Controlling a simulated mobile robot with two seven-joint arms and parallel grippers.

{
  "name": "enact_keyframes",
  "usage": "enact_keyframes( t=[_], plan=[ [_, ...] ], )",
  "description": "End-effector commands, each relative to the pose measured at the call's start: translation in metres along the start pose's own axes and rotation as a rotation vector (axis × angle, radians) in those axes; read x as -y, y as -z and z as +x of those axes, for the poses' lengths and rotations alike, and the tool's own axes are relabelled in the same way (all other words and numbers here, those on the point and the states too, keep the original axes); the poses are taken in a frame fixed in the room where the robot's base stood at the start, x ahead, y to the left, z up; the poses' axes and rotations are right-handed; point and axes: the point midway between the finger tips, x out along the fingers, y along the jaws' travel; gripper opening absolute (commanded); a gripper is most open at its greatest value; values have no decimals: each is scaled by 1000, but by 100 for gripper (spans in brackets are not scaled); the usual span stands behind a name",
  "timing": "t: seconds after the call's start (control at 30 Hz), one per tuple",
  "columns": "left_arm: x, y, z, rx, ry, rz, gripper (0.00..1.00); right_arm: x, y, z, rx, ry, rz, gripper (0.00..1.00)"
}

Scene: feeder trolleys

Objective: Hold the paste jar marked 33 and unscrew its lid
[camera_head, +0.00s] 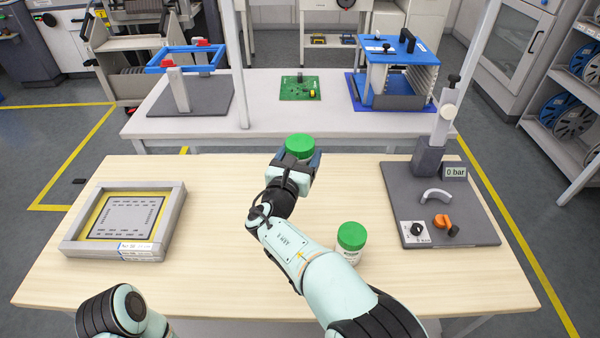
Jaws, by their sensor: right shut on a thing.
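One paste jar with a green screw lid (299,146) is in my right gripper (299,160), near the far edge of the wooden table. My right gripper is shut on this jar. The lid sits on top and shows above the fingers; the jar's body and label are mostly hidden. A second jar, white with a green lid (351,236), stands upright on the table to the right of my right forearm, partly hidden by it. I cannot read a number on either jar. My left gripper is not in view; only part of my left arm shows at the bottom left.
A framed stencil (174,222) lies on the table's left side. A dark fixture plate (470,228) with a post, a handle and a 0 bar display stands at the right. Behind is a white table (270,122) with a green circuit board (292,92) and a blue rack (392,58).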

Motion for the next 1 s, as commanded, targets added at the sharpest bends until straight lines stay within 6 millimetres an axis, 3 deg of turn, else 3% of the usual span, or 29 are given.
enact_keyframes(
  t=[0.03, 0.2, 0.63, 0.67, 0.8, 0.83, 1.0],
  plan=[
    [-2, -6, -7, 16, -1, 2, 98, 0, -18, 0, 5, 1, 5, 32],
    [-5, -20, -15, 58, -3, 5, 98, 0, -42, 0, 3, 0, 3, 32],
    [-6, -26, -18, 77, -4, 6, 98, 0, -52, 0, 1, 0, 1, 32],
    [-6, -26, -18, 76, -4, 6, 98, 0, -52, 0, 1, 0, 1, 71],
    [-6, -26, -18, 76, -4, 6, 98, 0, -52, 0, 2, 0, 1, 26],
    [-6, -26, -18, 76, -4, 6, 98, 0, -52, 0, 2, 1, 1, 20],
    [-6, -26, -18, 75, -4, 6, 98, 0, -52, 0, 2, 0, 1, 20]
  ],
)
